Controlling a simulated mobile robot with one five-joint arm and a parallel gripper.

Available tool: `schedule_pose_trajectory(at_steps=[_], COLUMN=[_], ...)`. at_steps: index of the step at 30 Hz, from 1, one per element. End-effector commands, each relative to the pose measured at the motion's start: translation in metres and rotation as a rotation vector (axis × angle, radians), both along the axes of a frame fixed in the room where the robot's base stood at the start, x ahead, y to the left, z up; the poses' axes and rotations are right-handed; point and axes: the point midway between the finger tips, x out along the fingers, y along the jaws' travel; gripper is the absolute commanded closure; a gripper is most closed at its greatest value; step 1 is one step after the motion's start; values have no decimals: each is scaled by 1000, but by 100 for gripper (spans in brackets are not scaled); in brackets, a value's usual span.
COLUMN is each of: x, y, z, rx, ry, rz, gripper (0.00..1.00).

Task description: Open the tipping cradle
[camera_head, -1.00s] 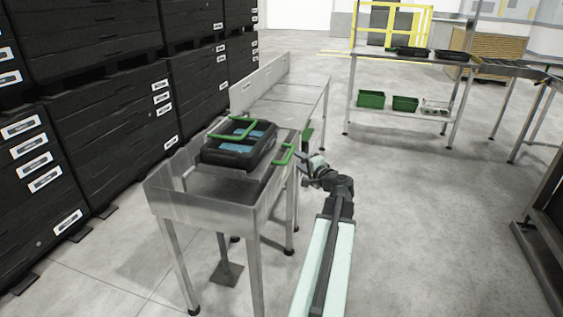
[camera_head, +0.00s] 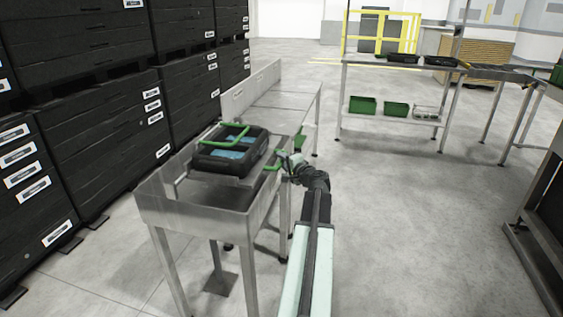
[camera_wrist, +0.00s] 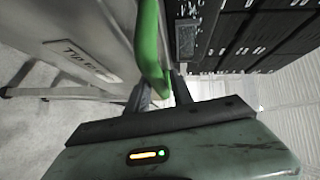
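The tipping cradle (camera_head: 182,186) sits on the near end of a steel stand (camera_head: 185,212), with a black crate (camera_head: 208,163) in it. The crate has a green bar over it and blue contents. A green handle (camera_head: 271,167) sticks out at the cradle's right side. My gripper (camera_head: 287,160) is at this handle's outer end. In the wrist view the green handle (camera_wrist: 151,45) runs down between my two fingers (camera_wrist: 160,92). The fingers stand apart, with a narrow light gap right of the handle. Firm contact does not show.
Tall stacks of black labelled containers (camera_head: 105,110) line the left side. A steel table (camera_head: 285,95) continues behind the cradle. Farther back, a bench (camera_head: 390,68) holds black trays, with green bins (camera_head: 362,105) below. The floor to the right (camera_head: 420,220) is clear.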

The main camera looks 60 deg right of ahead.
Motion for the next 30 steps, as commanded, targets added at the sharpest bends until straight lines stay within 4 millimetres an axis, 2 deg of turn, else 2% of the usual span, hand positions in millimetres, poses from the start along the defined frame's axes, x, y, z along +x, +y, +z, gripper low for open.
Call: schedule_pose_trajectory(at_steps=[1, 2, 3, 30], x=[0, 0, 0, 1], y=[0, 0, 0, 1], z=[0, 0, 0, 0], rx=[0, 0, 0, 0], ry=[0, 0, 0, 1], rz=[0, 0, 0, 3], gripper=[90, 98, 100, 100])
